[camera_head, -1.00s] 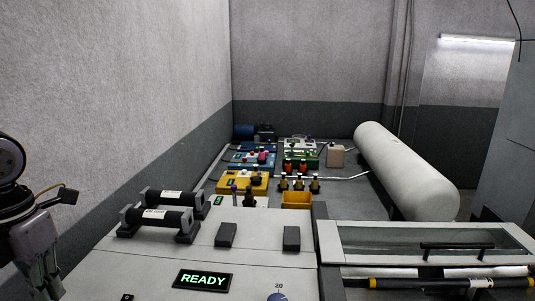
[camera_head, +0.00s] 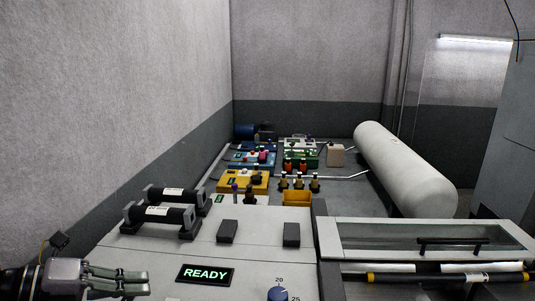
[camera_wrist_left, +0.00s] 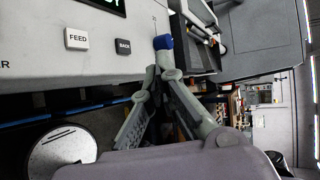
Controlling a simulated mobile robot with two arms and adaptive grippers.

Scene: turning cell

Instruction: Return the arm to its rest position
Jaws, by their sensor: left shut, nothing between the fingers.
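My left gripper (camera_head: 144,282) is at the lower left of the head view, pointing to the right with its fingers together and nothing between them. It is just left of the lit READY display (camera_head: 205,274), in front of the pale machine panel. In the left wrist view the gripper (camera_wrist_left: 162,73) also shows shut, its fingertips close to a blue knob (camera_wrist_left: 163,42). I cannot tell whether they touch it. My right gripper is not in view.
FEED (camera_wrist_left: 77,39) and BACK (camera_wrist_left: 123,46) buttons are on the panel near the left fingers. Two black cylinders (camera_head: 160,214) lie in holders behind. A glass-topped cover (camera_head: 430,237) is at right, a white tank (camera_head: 405,170) beyond.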

